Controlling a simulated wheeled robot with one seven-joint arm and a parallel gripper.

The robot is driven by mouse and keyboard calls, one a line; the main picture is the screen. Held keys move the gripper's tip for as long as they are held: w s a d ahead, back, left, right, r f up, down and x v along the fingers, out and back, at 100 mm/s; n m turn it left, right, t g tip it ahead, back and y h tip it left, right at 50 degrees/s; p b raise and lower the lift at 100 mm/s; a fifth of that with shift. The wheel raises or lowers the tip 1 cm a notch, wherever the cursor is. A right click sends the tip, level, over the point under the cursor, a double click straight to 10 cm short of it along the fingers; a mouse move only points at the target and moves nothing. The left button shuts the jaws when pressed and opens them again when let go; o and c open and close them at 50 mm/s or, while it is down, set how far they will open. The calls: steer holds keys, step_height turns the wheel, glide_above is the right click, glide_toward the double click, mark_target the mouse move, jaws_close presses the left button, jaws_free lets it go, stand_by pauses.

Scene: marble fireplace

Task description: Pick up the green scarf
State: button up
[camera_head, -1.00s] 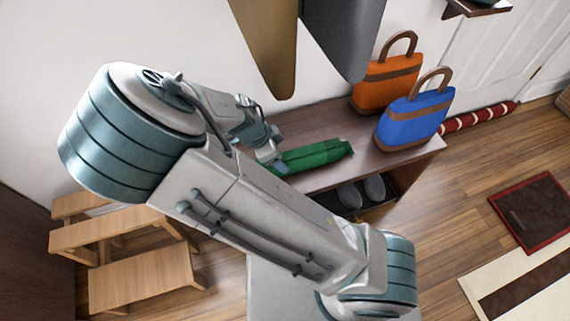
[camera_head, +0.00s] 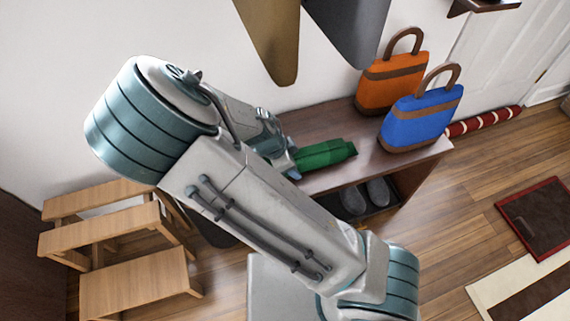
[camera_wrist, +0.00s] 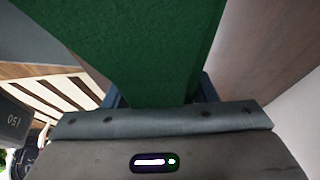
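The green scarf (camera_head: 326,154) lies folded along the top of the wooden bench (camera_head: 313,124), near its front edge. My gripper (camera_head: 292,165) is at the scarf's left end, low over the bench, partly hidden behind my arm. In the wrist view the scarf (camera_wrist: 150,45) fills the upper middle and reaches down close to the palm. Dark blue finger parts of my gripper (camera_wrist: 160,97) show on both sides of it. The fingertips are hidden by the scarf, so I cannot tell whether they press on it.
An orange bag (camera_head: 391,84) and a blue bag (camera_head: 421,118) stand at the bench's right end. Grey shoes (camera_head: 366,196) sit on the shelf below. A wooden step stool (camera_head: 130,240) stands at the left. Coats (camera_head: 345,30) hang above the bench.

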steer(key=c, duration=0.6)
steer(key=shift+r, duration=0.15)
